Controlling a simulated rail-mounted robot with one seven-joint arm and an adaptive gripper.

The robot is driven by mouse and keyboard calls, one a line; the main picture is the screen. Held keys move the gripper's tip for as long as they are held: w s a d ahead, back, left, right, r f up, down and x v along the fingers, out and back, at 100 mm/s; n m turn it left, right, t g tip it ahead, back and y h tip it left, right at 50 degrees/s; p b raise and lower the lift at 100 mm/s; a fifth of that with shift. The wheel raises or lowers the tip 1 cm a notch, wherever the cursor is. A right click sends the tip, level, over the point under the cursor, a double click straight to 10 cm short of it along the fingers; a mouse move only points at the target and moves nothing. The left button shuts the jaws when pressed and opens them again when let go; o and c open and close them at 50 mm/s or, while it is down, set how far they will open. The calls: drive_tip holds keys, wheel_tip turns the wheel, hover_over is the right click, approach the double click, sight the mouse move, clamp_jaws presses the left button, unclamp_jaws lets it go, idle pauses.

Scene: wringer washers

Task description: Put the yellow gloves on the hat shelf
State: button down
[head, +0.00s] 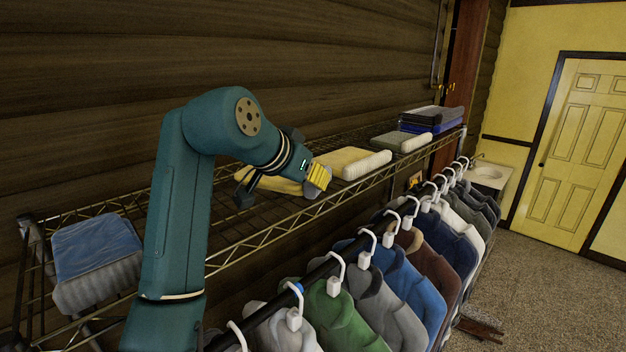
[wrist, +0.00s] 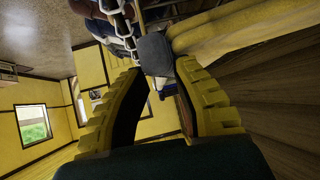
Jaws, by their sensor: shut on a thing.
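The yellow gloves (head: 275,184), with a grey end, show beside and below my gripper (head: 319,174) in the head view. In the wrist view, the two ribbed yellow fingers (wrist: 158,84) close on the grey end (wrist: 155,54), and the yellow part (wrist: 225,32) extends to the upper right. My gripper is shut on the gloves. The hat shelf (head: 235,226) is the long wire shelf above the hanging clothes. The gloves are over the shelf; I cannot tell whether they touch it. My arm hides part of the shelf.
A folded cream cloth (head: 348,162), a grey folded cloth (head: 400,142) and a dark blue stack (head: 432,120) lie further along the shelf. A blue-topped folded bundle (head: 97,250) is at the left end. Several garments (head: 345,312) hang in front. A log wall (head: 170,70) stands behind.

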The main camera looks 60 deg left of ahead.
drive_tip(key=shift+f, duration=0.5)
drive_tip(key=shift+f, duration=0.15)
drive_tip(key=c, duration=0.9)
unclamp_jaws()
drive_tip(key=shift+s+d+r, duration=0.1)
drive_tip(key=shift+r, duration=0.15)
drive_tip(key=b+v, duration=0.3)
drive_tip(key=v, duration=0.8)
drive_tip(key=shift+s+d+r, duration=0.15)
drive_tip(key=shift+s+r, duration=0.1)
